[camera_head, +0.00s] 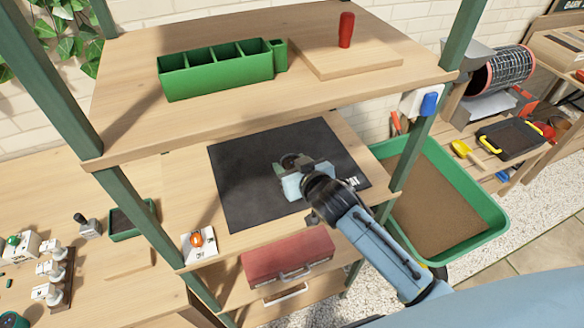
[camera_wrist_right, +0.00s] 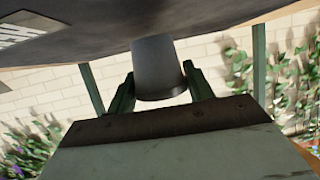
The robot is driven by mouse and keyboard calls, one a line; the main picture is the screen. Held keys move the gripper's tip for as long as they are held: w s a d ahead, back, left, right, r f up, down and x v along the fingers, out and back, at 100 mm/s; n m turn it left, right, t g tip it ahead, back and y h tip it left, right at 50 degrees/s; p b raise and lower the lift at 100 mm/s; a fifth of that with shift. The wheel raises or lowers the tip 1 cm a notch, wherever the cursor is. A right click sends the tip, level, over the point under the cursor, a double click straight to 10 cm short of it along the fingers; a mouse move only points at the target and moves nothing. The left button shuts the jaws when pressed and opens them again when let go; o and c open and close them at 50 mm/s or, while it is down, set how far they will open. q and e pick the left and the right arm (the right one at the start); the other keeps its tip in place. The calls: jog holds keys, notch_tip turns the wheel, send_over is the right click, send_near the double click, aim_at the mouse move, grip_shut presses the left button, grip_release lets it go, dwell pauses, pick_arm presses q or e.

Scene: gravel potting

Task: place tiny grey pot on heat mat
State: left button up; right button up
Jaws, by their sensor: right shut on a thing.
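The black heat mat (camera_head: 238,180) lies flat on the middle shelf. My right gripper (camera_head: 296,168) is over the middle of the mat, shut on the tiny grey pot (camera_head: 289,160). The gripper hides most of the pot in the head view. In the right wrist view the grey pot (camera_wrist_right: 157,68) is between the two dark green fingers, its base end against the dark mat surface (camera_wrist_right: 100,38). I cannot tell whether it touches the mat or is just above it. My left gripper is not in view.
The upper shelf, with a green divided planter (camera_head: 215,75) and a wooden board (camera_head: 335,60), overhangs the back. Green posts flank the shelf. A control with an orange knob (camera_head: 197,239) is at front left, a red toolbox (camera_head: 288,256) below. The mat around the gripper is clear.

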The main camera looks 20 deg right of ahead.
jog(key=shift+f, duration=0.5)
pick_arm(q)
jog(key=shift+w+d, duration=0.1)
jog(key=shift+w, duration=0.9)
pick_arm(e)
jog(key=shift+f, duration=0.1)
jog(key=o, duration=0.6)
jog(key=shift+f, duration=0.15)
jog(key=shift+c, duration=0.2)
jog(key=o, duration=0.4)
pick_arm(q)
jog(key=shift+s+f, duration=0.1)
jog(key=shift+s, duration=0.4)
pick_arm(e)
jog(key=shift+o, duration=0.2)
